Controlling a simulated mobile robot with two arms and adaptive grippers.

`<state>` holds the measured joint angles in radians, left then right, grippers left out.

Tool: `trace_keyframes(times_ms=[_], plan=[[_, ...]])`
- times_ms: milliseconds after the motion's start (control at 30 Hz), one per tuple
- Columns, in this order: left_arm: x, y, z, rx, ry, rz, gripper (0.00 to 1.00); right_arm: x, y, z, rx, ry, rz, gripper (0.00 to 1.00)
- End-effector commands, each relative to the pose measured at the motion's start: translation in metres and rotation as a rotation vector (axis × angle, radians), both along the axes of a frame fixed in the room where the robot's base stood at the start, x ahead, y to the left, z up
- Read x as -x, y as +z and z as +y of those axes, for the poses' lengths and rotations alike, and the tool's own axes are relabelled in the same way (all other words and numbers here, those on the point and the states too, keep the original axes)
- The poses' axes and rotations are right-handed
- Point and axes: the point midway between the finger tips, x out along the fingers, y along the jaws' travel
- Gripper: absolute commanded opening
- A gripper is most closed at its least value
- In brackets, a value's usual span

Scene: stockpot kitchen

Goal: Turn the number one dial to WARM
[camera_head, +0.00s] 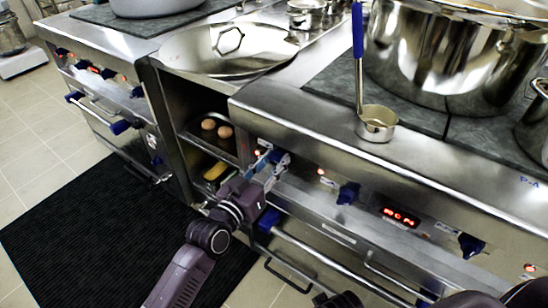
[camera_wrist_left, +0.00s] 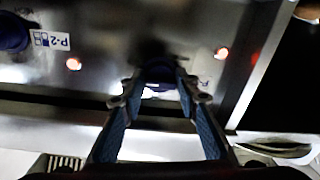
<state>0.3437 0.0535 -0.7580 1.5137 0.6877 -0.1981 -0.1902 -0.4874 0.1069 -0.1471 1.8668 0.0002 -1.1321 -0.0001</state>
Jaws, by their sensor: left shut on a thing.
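My left gripper (camera_head: 268,168) reaches the front panel of the right-hand stove at its left end. Its fingers (camera_wrist_left: 160,80) are shut on a dark blue dial (camera_head: 278,156), the leftmost one on this panel. In the left wrist view this dial (camera_wrist_left: 157,70) is dark and sits between the fingertips. Its pointer and any WARM marking are too dark or hidden to read. My right gripper's fingers do not show; only dark arm parts appear at the bottom edge of the head view.
Another blue dial (camera_head: 348,193) and a red display (camera_head: 401,217) are farther right on the panel. A blue-ended oven handle (camera_head: 300,253) runs below. A ladle (camera_head: 376,124) and a large pot (camera_head: 440,60) stand on top. An open shelf (camera_head: 207,150) holds eggs to the left.

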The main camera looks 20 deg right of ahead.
Motion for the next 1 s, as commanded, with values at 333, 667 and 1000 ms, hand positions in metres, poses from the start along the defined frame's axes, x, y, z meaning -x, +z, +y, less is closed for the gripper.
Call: trace_keyframes(times_ms=[333, 667, 1000], plan=[[0.001, 0.0, 0.0, 0.19, -0.001, 0.248, 0.05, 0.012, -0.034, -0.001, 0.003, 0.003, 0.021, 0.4], [0.001, -0.001, 0.0, 0.313, -0.001, 0.407, 0.05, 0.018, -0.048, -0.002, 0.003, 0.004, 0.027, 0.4], [0.001, -0.001, 0.0, 0.36, -0.001, 0.467, 0.05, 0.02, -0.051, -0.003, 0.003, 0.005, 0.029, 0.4]])
